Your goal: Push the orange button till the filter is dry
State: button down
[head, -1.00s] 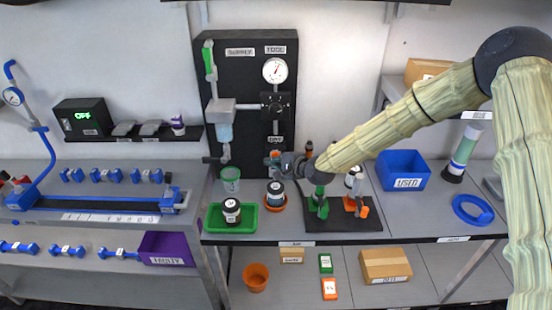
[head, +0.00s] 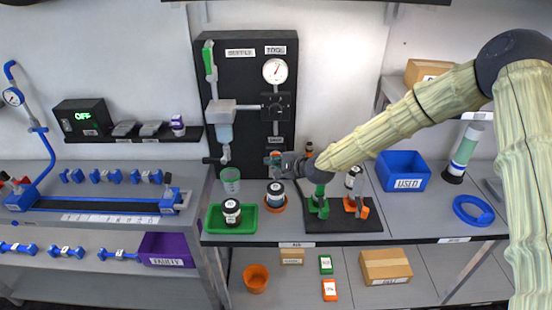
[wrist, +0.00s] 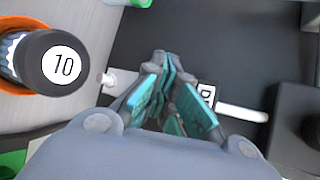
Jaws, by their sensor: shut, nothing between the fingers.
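My gripper (head: 271,160) is at the lower part of the black panel (head: 251,75), just below a small label. In the wrist view its teal-padded fingers (wrist: 168,72) are together with nothing held. A pale bowl, which looks like the filter (head: 225,133), hangs under a grey block on the panel, left of my gripper. I cannot tell from here whether it is wet or dry. I cannot make out the orange button in either view; my gripper may hide it. In the wrist view a white rod (wrist: 242,112) and a partly hidden label (wrist: 207,94) show by the fingers.
A black-capped bottle marked 10 (wrist: 62,65) stands in an orange dish beneath my gripper. A green tray (head: 215,222) with another bottle and a green cup (head: 231,180) are to the left. A black stand (head: 340,226) and blue bin (head: 403,170) are to the right.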

jog(key=shift+w, duration=0.2)
dwell(0.4)
jog(key=shift+s, duration=0.85)
jog(key=shift+s, duration=2.5)
jog(key=shift+d, duration=0.1)
